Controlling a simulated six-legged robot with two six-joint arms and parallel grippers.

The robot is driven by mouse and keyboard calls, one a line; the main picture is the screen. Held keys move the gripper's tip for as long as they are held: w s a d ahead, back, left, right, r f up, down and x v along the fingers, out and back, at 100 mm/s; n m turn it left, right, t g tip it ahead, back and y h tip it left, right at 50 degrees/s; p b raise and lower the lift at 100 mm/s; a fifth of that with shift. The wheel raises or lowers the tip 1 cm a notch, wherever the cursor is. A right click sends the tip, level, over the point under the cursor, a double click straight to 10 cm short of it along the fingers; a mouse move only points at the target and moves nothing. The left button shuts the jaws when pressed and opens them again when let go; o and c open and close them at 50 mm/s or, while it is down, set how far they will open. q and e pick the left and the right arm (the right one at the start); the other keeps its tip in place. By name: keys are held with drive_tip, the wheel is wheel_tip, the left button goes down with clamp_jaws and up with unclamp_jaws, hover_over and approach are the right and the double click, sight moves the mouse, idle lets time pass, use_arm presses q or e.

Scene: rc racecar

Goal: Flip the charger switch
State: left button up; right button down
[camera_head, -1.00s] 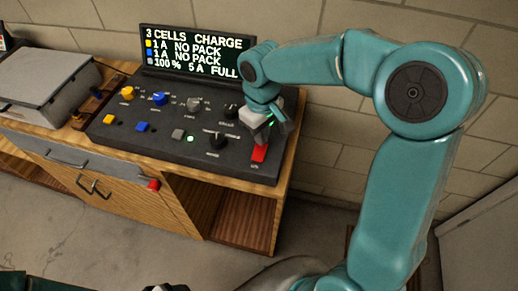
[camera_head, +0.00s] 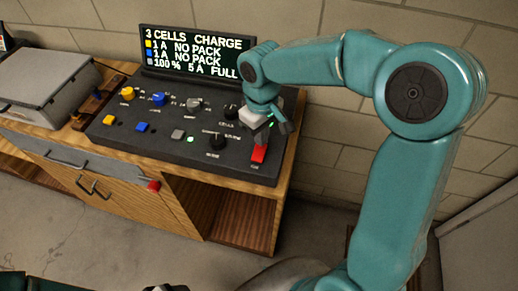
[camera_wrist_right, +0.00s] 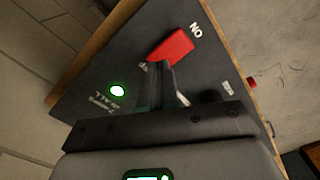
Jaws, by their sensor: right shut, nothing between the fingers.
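The charger (camera_head: 188,155) is a dark sloped panel on a wooden cabinet, with knobs, buttons and a screen behind it. Its red rocker switch (camera_head: 259,153) is at the panel's right front corner. My right gripper (camera_head: 265,139) is just above and behind the switch, shut and empty. In the right wrist view the red switch (camera_wrist_right: 171,47) lies just past my shut fingertips (camera_wrist_right: 160,66), beside an "ON" label. The fingertips overlap its near end in the picture; I cannot tell whether they touch.
The screen (camera_head: 196,52) reads "3 CELLS CHARGE". Black knobs (camera_head: 216,141) stand left of my right gripper. A grey case (camera_head: 45,80) sits on the cabinet's left. The brick wall is close behind; the floor in front is clear.

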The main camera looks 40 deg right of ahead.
drive_tip(key=shift+f+b, duration=0.75)
drive_tip(key=shift+f, duration=0.25)
idle(0.8)
drive_tip(key=shift+r, duration=0.1)
wheel_tip(320, 180, up, 7)
drive_tip(key=p, duration=0.6)
idle(0.3)
